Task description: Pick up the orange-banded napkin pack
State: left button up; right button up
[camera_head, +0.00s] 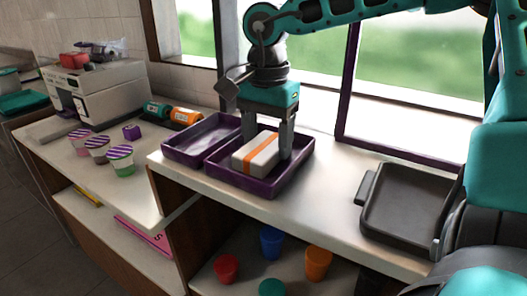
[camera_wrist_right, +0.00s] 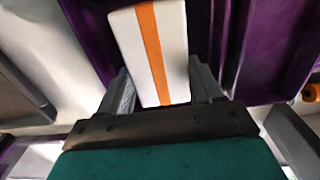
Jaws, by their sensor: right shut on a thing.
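The orange-banded napkin pack (camera_head: 252,155) is a white block with an orange stripe. It is in the right-hand purple tray (camera_head: 239,189) on the counter. My right gripper (camera_head: 280,150) reaches down from above, with its fingers on either side of the pack's right end, shut on it. In the right wrist view the pack (camera_wrist_right: 126,38) extends away from between the two fingers (camera_wrist_right: 158,92). Whether the pack touches the tray floor is hard to tell. My left gripper is not in view.
A second purple tray (camera_head: 172,150) adjoins on the left. A dark tray (camera_head: 405,212) is at right. Coloured cups (camera_head: 271,242) stand on the shelf below.

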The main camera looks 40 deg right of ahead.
aim_at(269, 142)
jog(key=shift+r, duration=0.1)
notch_tip(269, 142, up, 20)
jog(key=p, duration=0.2)
dwell(0.5)
jog(key=shift+s+d, duration=0.1)
